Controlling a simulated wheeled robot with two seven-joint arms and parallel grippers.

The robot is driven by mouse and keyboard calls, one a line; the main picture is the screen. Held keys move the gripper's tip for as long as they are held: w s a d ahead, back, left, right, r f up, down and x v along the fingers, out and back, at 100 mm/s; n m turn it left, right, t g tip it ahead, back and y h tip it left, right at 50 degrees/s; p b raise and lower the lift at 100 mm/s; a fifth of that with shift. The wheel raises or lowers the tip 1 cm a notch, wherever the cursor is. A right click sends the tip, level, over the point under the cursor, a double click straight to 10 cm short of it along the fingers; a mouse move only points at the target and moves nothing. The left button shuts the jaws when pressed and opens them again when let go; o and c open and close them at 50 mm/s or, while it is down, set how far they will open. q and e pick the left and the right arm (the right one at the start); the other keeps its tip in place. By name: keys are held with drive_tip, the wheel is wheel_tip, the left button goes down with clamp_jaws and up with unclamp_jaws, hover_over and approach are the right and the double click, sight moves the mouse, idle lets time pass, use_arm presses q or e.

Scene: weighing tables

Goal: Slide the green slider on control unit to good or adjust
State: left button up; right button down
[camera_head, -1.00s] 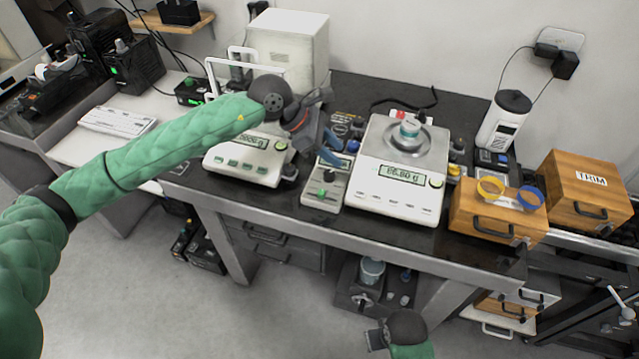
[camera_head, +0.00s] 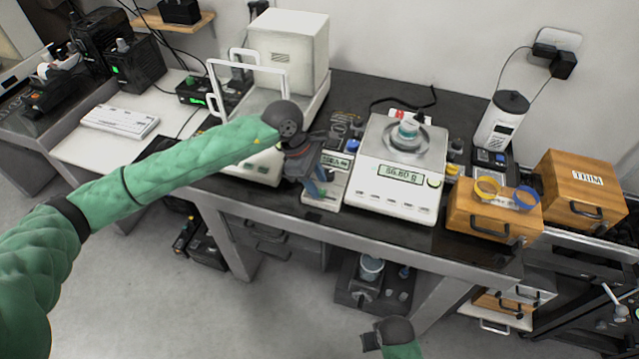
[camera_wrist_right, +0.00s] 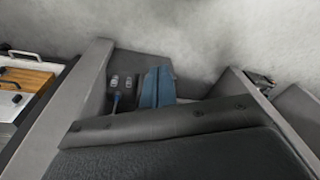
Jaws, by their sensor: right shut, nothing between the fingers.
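The control unit (camera_head: 327,203) is a narrow light panel with a small display, standing between two balances on the dark bench. Its green slider (camera_head: 319,193) shows only as a small bit of green, partly hidden by my left gripper (camera_head: 315,185). That gripper points down over the unit's front part, its blue-tipped fingers close to the slider. I cannot tell whether they touch it or how far apart they are. My right gripper (camera_head: 371,339) is low in front of the bench, away from the unit. Its blue fingers (camera_wrist_right: 157,87) are shut and empty in the right wrist view.
A balance (camera_head: 390,204) reading about 86.80 g, with a container on its pan, stands right of the unit. Another balance (camera_head: 262,168) is at left, partly behind my left arm. A wooden box (camera_head: 487,218) with blue and yellow rings stands further right.

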sight(322, 194)
use_arm(q)
drive_tip(key=shift+p+x, duration=0.3)
drive_tip(key=shift+x, duration=0.85)
use_arm(e)
drive_tip(key=shift+s+d+f, duration=0.1)
drive_tip(key=shift+f, duration=0.75)
drive_tip(key=shift+s+d+f, duration=0.1)
drive_tip(key=shift+f, duration=0.75)
use_arm(q)
drive_tip(key=shift+c, duration=0.4)
use_arm(e)
drive_tip(key=shift+a, duration=0.1)
use_arm(q)
clamp_jaws()
use_arm(e)
drive_tip(key=shift+s, duration=0.1)
